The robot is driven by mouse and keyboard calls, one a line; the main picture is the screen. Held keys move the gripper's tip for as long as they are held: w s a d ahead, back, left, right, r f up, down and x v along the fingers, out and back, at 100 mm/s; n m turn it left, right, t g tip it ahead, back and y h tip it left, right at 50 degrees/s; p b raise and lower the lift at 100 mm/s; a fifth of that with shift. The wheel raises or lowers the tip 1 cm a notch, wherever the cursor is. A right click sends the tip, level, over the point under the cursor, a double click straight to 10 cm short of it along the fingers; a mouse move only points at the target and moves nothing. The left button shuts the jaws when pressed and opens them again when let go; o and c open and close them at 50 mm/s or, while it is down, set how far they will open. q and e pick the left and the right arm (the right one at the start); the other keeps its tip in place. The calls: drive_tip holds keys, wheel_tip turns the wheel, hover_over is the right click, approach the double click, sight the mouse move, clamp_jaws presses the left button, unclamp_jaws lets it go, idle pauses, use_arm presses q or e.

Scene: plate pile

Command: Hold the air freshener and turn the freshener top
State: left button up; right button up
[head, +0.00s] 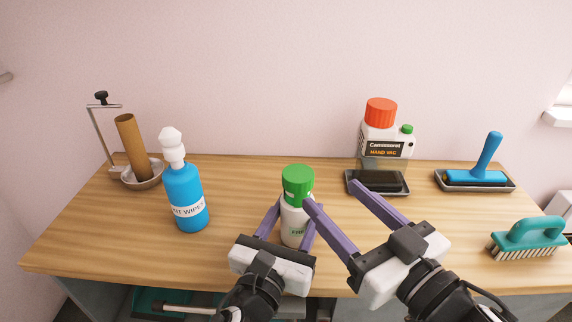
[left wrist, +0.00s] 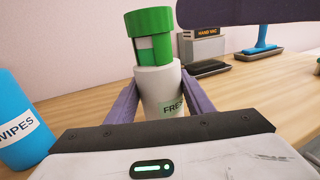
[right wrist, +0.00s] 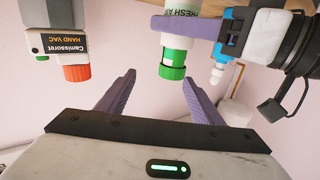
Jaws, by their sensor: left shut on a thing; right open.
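The air freshener (head: 293,222) is a white bottle with a green top (head: 298,183). It stands upright near the front middle of the table. My left gripper (head: 288,220) is shut on its white body, with a finger on each side; the left wrist view also shows the body (left wrist: 160,88) between the fingers. My right gripper (head: 333,192) is open and empty, just right of the green top, one fingertip close to it. In the right wrist view the green top (right wrist: 173,72) appears upside down, beyond and between the open fingers.
A blue wipes bottle (head: 185,198) stands left of the freshener. A teal brush (head: 528,238) lies at the right. A cardboard tube holder (head: 133,150) stands back left.

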sight(298, 178)
drive_tip(key=shift+s+a+r+n+g+y, duration=0.15)
drive_tip(key=shift+a+n+y, duration=0.1)
drive_tip(key=shift+a, duration=0.25)
drive_tip(key=shift+s+a+r+n+g+y, duration=0.15)
drive_tip(key=shift+a+n+y, duration=0.1)
drive_tip(key=shift+a, duration=0.25)
drive_tip(key=x, duration=1.1)
drive_tip(key=shift+w+a+f, duration=0.15)
drive_tip(key=shift+w+a, duration=0.05)
drive_tip(key=shift+w, duration=0.15)
drive_tip(key=c, duration=1.1)
